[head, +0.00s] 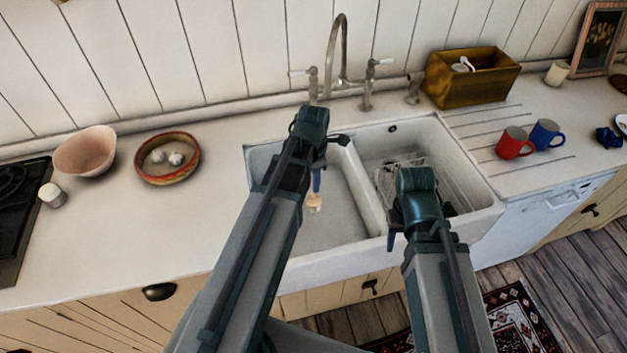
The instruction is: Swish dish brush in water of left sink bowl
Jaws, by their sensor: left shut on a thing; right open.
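The white double sink has a left bowl (335,225) and a right bowl (440,150). My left gripper (319,165) is above the left bowl, shut on the dish brush. The brush hangs head down, with a bit of blue handle under the gripper and a pale brush head (314,203) below. The brush head shows against the left bowl; whether it touches water I cannot tell. No clear water surface shows. My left arm hides the bowl's left part. My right gripper (420,225) is open over the front of the right bowl.
A wire rack (400,165) is in the right bowl. The tap (337,55) rises behind the sink. A wooden box (470,80), a red mug (513,144) and a blue mug (546,134) stand right. A pink bowl (86,151) and a shallow bowl (167,176) stand left.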

